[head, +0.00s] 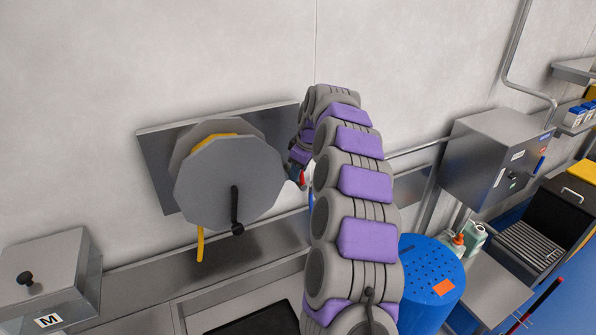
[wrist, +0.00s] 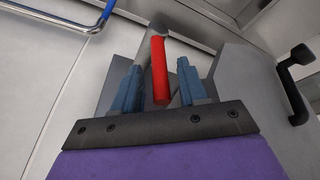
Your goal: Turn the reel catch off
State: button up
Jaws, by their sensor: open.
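The hose reel (head: 228,184) is a grey drum on a wall plate, with yellow hose and a black crank (head: 236,212). The reel's grey side also shows at the right of the wrist view (wrist: 258,100). The reel catch appears to be the lever with a red grip (wrist: 160,70) beside the reel; a small red part (head: 302,177) shows in the head view. My gripper (wrist: 157,80) is open, its blue fingers on either side of the red grip, with a gap visible on both sides. My arm hides much of the catch in the head view.
A metal ledge (head: 150,285) runs below the reel. A grey box marked M (head: 50,275) stands at the left. A blue perforated drum (head: 425,270), a side table with bottles and a wall cabinet (head: 490,155) are at the right.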

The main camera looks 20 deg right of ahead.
jog(key=v, duration=1.6)
jog(key=shift+r, duration=0.3)
jog(key=shift+c, duration=0.4)
